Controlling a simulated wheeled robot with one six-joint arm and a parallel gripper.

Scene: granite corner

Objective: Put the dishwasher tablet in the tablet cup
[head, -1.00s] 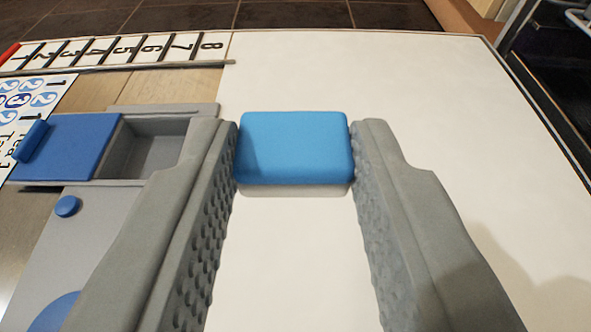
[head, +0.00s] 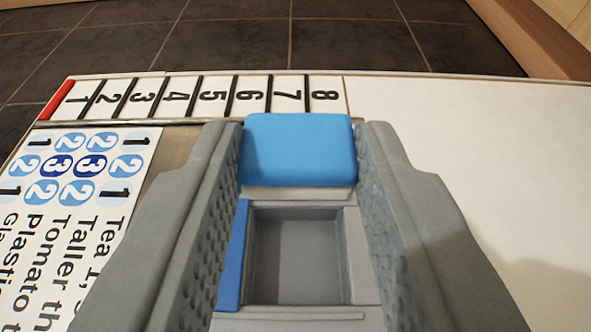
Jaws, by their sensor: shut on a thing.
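The dishwasher tablet (head: 299,150) is a blue block with rounded edges. My gripper (head: 300,152) is shut on it, with one grey textured finger on each side near the tips. The tablet cup (head: 296,255) is a grey rectangular recess, open at the top and empty. It lies below the tablet in the picture, between my fingers. The tablet's lower edge overlaps the cup's far rim in view; I cannot tell the height between them. The blue sliding lid (head: 233,258) shows at the cup's left, mostly hidden by my left finger.
A numbered strip (head: 213,97) with a red left end lies behind. A printed sheet (head: 85,190) with blue circles and text lies at the left. A bare white surface (head: 450,125) stretches to the right. Dark floor tiles show beyond the far edge.

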